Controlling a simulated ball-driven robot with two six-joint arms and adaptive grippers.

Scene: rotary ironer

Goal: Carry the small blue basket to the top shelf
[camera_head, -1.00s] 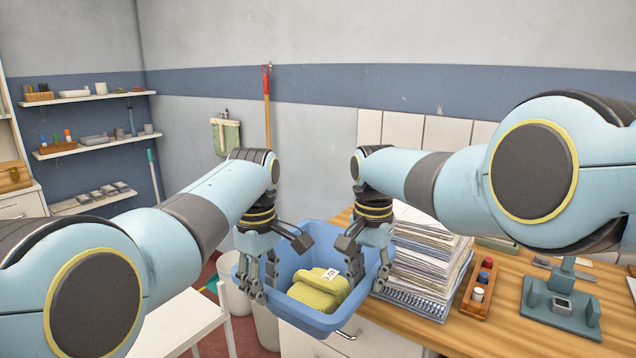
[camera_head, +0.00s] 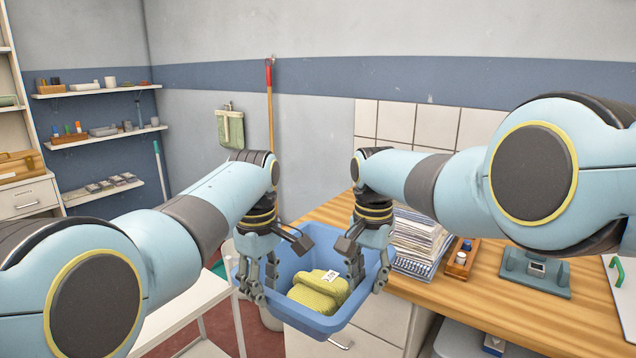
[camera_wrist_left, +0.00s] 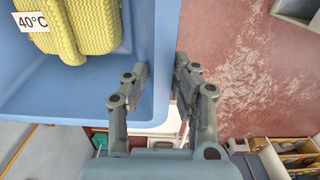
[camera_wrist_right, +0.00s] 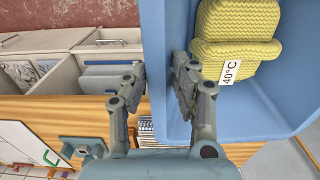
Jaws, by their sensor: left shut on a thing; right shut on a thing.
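The small blue basket (camera_head: 318,322) hangs between my two grippers in the head view, upright and open at the top. A folded yellow-green cloth (camera_head: 318,290) with a white tag reading 40°C lies in it. My left gripper (camera_head: 257,292) is shut on the basket's left wall; the left wrist view shows one finger on each side of this wall (camera_wrist_left: 160,60). My right gripper (camera_head: 366,284) is shut on the right wall, also with a finger on each side in the right wrist view (camera_wrist_right: 158,75). The top wall shelf (camera_head: 98,90) is at the far left, with several small things on it.
A wooden counter (camera_head: 480,300) with a paper stack (camera_head: 420,240) is at the right, close to the basket. A white table (camera_head: 180,310) stands at the lower left. A tall shelf unit with a drawer (camera_head: 30,197) is at the left edge. Reddish floor shows between.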

